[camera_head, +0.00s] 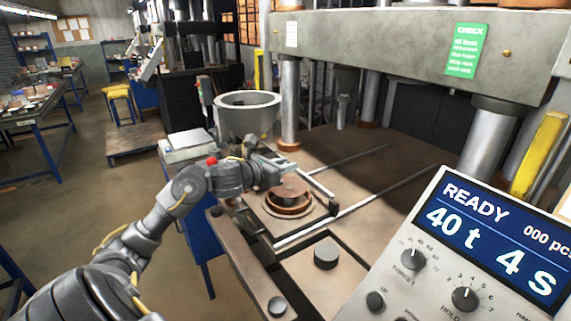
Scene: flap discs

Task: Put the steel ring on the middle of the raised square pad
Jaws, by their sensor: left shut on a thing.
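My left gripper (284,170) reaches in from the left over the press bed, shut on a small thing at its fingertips. I take this to be the steel ring, but it is too small and too covered by the fingers to make out clearly. Just below the fingertips is a brown round disc (291,188). Under it, a round copper-coloured mould (287,206) sits on the raised square pad (270,222). The gap between the fingertips and the disc is hard to judge. My right gripper is not in view.
A grey round bowl (247,103) stands behind my left gripper. A steel press column (289,105) rises behind. The control panel (480,250) fills the lower right.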

